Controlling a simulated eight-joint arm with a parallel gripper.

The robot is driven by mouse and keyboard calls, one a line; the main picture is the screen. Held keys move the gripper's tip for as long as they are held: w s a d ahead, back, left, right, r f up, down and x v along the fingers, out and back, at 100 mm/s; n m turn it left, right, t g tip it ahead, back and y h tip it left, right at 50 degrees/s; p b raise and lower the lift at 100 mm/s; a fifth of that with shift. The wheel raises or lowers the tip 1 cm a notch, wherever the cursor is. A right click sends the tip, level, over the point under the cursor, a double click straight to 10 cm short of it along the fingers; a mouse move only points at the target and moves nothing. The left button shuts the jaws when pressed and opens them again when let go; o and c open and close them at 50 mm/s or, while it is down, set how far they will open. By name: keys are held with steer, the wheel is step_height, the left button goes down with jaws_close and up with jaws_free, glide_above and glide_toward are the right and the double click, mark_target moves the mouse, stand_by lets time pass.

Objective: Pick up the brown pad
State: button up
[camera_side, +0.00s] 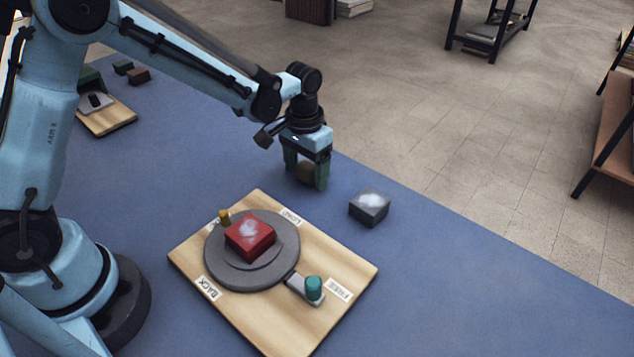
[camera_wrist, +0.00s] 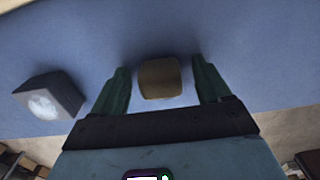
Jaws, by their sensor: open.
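The brown pad (camera_wrist: 160,79) is a small rounded block that shows between my gripper's two green fingers in the wrist view, with a gap on each side. In the side view the brown pad (camera_side: 306,172) is partly hidden by the fingers. My gripper (camera_side: 306,180) points down at the far edge of the blue table, with its fingers on either side of the pad. My gripper (camera_wrist: 162,88) is open. I cannot tell exactly how high the fingertips are over the table.
A dark grey block with a pale top (camera_side: 369,207) sits right of my gripper. A wooden board (camera_side: 335,266) in front carries a grey turntable (camera_side: 222,262) with a red block (camera_side: 250,235), a green knob (camera_side: 314,288) and a yellow peg (camera_side: 224,217). The blue table (camera_side: 480,275) is clear at right.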

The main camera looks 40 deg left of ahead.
mark_target(306, 165)
steer(key=c, duration=1)
steer(key=shift+r, duration=0.1)
steer(key=shift+r, duration=0.6)
step_height(306, 165, up, 2)
steer(key=shift+r, duration=0.2)
steer(key=s+d+r, duration=0.2)
steer(key=d, duration=0.1)
steer(key=s+d+r, duration=0.2)
steer(key=d, duration=0.1)
steer(key=s+d+r, duration=0.3)
steer(key=shift+s+d+r, duration=0.1)
steer(key=shift+d, duration=0.05)
